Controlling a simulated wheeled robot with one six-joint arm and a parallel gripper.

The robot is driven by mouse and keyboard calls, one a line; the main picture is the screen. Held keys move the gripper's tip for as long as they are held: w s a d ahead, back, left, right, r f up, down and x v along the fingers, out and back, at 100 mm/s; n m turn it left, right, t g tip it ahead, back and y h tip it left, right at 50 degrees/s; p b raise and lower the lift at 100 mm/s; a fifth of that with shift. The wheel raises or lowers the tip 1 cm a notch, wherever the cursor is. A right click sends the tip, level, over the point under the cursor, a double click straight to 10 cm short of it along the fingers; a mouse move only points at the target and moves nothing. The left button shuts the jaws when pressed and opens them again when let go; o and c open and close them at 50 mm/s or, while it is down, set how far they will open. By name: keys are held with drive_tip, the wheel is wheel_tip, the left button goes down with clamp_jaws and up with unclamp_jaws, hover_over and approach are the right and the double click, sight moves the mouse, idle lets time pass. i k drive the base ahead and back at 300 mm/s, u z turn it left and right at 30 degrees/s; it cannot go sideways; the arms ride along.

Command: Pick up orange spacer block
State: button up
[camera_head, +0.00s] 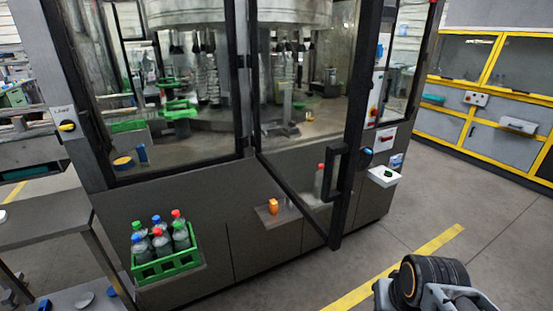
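A small orange block (273,206), which looks like the orange spacer block, stands upright on a small grey ledge (264,217) low on the front of the machine. It lies by the lower edge of a framed glass door. Part of my arm shows at the bottom right, with a black ribbed joint and an orange ring. It is well to the right of the block and nearer the camera. My gripper's fingers are not in view, and nothing held can be seen.
A black door handle (336,176) juts out right of the block. A green crate (168,268) of capped bottles sits at lower left. A grey table (45,219) stands further left. A red-capped bottle (319,182) shows behind glass. Open floor (300,285) lies in front.

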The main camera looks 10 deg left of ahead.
sight(273, 204)
drive_tip(key=u, duration=0.5)
drive_tip(key=i, duration=0.45)
drive_tip(key=u, duration=1.1)
drive_tip(key=i, duration=1.75)
drive_tip(key=z, duration=0.5)
